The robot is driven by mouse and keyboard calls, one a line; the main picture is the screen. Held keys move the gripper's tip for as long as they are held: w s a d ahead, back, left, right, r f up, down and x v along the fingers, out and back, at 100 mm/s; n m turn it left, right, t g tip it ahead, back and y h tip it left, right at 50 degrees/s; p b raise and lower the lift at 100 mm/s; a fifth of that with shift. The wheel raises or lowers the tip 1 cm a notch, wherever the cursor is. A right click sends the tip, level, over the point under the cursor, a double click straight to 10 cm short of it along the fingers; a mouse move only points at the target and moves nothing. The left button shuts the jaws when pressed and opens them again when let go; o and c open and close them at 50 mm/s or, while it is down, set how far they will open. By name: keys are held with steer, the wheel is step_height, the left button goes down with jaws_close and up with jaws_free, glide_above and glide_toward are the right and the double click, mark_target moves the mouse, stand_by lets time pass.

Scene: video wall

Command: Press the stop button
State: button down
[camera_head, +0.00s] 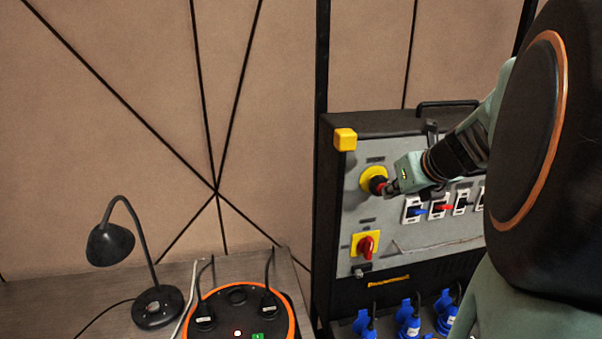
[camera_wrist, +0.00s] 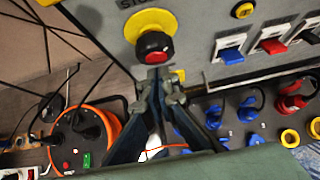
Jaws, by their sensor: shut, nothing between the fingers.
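The stop button (camera_head: 378,184) is a red and black knob on a round yellow plate, on the grey front of the control box. In the wrist view the button (camera_wrist: 153,46) sits just beyond my fingertips, its red face towards them. My gripper (camera_head: 391,187) is shut and empty, its tips at the button's right side in the head view. In the wrist view the closed fingertips (camera_wrist: 160,76) are at the button's lower edge. I cannot tell whether they touch it.
A red rotary switch (camera_head: 366,246) on a yellow plate is below the button. Small switches (camera_head: 439,206) line the panel to the right, with blue plugs (camera_head: 408,320) below. A cable reel (camera_head: 238,296) and a black lamp (camera_head: 112,244) stand on the left table.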

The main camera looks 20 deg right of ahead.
steer(key=shift+w, duration=0.5)
steer(key=shift+r, duration=0.1)
